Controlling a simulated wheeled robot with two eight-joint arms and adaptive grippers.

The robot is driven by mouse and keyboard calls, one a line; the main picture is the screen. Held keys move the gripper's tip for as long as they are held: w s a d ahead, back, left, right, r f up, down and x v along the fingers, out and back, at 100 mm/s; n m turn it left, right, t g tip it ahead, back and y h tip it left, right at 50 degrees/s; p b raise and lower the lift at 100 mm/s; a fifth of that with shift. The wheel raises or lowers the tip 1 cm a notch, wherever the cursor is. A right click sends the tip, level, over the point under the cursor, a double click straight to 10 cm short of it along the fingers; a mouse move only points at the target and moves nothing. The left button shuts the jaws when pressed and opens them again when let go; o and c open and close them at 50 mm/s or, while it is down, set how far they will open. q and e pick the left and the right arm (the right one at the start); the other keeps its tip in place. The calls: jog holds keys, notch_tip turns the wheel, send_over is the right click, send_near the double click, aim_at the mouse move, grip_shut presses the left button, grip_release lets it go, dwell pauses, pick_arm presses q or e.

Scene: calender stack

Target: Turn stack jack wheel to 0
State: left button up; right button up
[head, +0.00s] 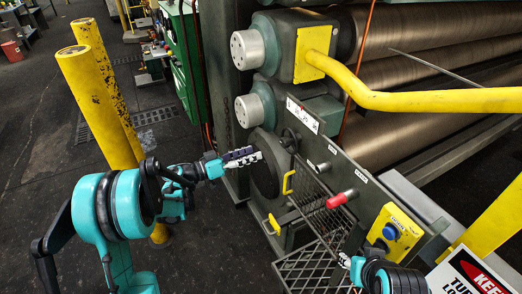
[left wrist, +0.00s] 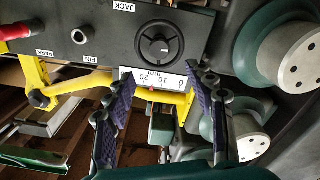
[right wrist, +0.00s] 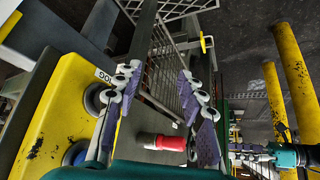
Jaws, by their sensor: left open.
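The black stack jack wheel (left wrist: 158,43) is on the grey panel, beside the word JACK, in the left wrist view; it also shows small in the head view (head: 290,140). Beside it is a white scale (left wrist: 170,81) marked 0, 10 and 20, with a red pointer that appears between 10 and 20. My left gripper (left wrist: 152,92) is open and empty, in front of the panel and apart from the wheel. In the head view my left gripper (head: 243,157) is left of the wheel. My right gripper (right wrist: 160,85) is open and empty near the panel's lower end.
A red-handled lever (head: 340,199) and a yellow box with a blue button (head: 391,231) are lower on the panel. A yellow rail (head: 420,99) crosses above it. Steel rolls (head: 430,60) lie behind. Yellow posts (head: 95,100) stand at left. A mesh guard (head: 315,268) is below.

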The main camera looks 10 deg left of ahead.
aim_at(282, 144)
pick_arm(q)
jog(key=shift+s+a, duration=0.2)
jog(key=w+d+m, duration=0.2)
jog(key=w+d+m+p, duration=0.1)
jog(key=w+d+m, duration=0.1)
jog(key=d, duration=0.1)
jog(key=w+d+m, duration=0.2)
jog(key=d, duration=0.1)
jog(key=shift+w+d+f, duration=0.1)
jog(key=shift+d+f, duration=0.15)
jog(key=shift+f, duration=0.1)
jog(key=shift+w+d, duration=0.35)
jog(key=shift+d, duration=0.05)
jog(key=shift+r, duration=0.1)
